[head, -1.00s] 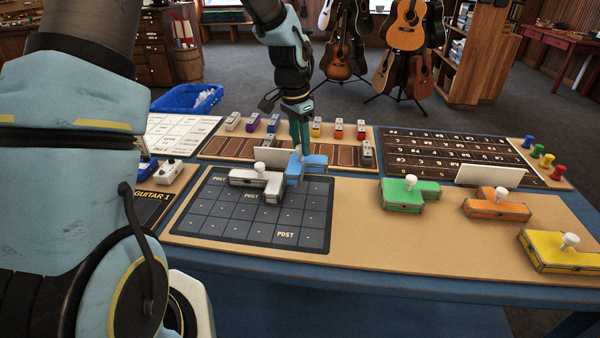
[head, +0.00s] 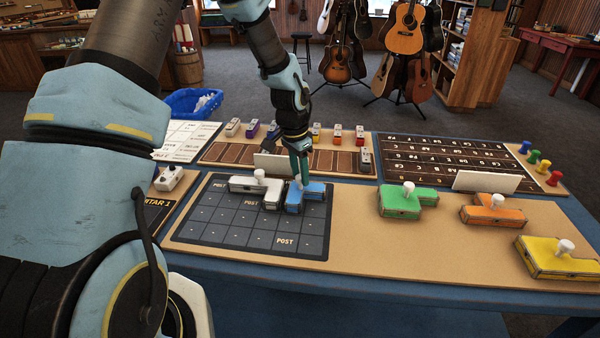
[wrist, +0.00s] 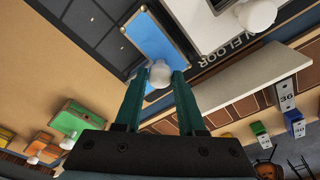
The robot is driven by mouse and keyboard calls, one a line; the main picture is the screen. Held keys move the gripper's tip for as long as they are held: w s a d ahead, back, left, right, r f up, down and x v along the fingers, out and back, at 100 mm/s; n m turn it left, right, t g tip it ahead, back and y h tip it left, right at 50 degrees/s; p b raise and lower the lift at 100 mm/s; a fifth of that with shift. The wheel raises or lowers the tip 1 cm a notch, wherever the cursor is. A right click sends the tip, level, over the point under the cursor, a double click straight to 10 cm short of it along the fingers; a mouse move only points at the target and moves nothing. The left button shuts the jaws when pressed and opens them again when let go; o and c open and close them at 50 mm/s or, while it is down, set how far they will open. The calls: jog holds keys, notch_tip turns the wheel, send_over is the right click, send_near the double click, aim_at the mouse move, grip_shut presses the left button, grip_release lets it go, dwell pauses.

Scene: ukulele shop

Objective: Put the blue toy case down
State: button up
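The blue toy case (head: 312,191) is at the top right of the dark grid board (head: 250,222), right beside the white-grey case (head: 245,184). It looks level and on or just above the board; I cannot tell if it touches. My gripper (head: 302,183) points down at it from above. In the wrist view, the gripper (wrist: 159,76) has its fingers close on both sides of the round white knob, and the blue case (wrist: 155,40) shows beyond the fingertips. The fingers hide part of the case in the head view.
A white upright card (head: 275,163) stands behind the board. Green (head: 405,203), orange (head: 490,213) and yellow (head: 552,262) cases sit on the tan tabletop to the right. The front rows of the grid are clear. A blue bin (head: 192,103) is at the back left.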

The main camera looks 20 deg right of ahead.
aim_at(296, 190)
jog(key=o, duration=0.4)
notch_tip(296, 190, up, 12)
jog(key=a+b, duration=0.1)
jog(key=b, duration=0.1)
jog(key=s+a+n, duration=0.3)
jog(key=a+n, duration=0.1)
jog(key=a, duration=0.6)
jog(key=s+a+n, duration=0.3)
jog(key=a+n, duration=0.2)
jog(key=a, duration=0.4)
jog(key=s+a+n+t+y, duration=0.1)
jog(key=s+a+n, duration=0.3)
jog(key=a, duration=0.6)
jog(key=shift+a+f+n, duration=0.25)
jog(key=shift+a+n, duration=0.1)
jog(key=shift+n, duration=0.05)
jog(key=shift+w, duration=0.1)
